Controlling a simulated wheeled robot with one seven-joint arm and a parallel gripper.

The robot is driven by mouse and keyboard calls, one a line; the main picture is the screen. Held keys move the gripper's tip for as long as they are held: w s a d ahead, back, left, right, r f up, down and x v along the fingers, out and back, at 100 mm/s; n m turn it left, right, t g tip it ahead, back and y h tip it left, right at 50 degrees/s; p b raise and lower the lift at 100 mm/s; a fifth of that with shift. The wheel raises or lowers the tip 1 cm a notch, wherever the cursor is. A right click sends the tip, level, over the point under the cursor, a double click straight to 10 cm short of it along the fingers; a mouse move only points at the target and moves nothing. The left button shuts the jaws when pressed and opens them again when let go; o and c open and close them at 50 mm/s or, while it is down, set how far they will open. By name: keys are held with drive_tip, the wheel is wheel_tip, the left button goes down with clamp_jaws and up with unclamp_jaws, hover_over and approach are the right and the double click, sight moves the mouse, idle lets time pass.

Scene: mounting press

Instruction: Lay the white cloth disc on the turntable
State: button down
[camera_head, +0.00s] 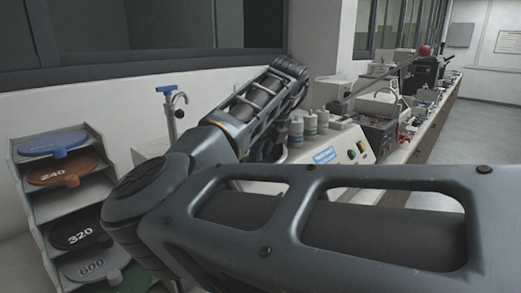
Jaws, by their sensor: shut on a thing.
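My gripper is not in view; my arm fills the foreground and runs up to a wrist part near the top middle, and the fingers do not show. I see neither the white cloth disc nor the turntable. A grey-white machine (349,147) with a blue label and coloured buttons stands behind my arm. My arm hides much of its near side, so I cannot tell what lies on it there.
A tiered rack (19,157) at the left holds a blue disc (52,143), an orange 240 disc (68,170), a black 320 disc (78,233) and a grey 600 disc (90,264). A blue-handled tap (171,116) and several bottles (310,123) stand near the machine.

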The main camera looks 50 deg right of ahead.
drive_tip(key=c, duration=0.8)
unclamp_jaws()
drive_tip(key=shift+b+v, duration=0.4)
drive_tip(key=shift+v, duration=3.5)
drive_tip(key=shift+s, duration=0.1)
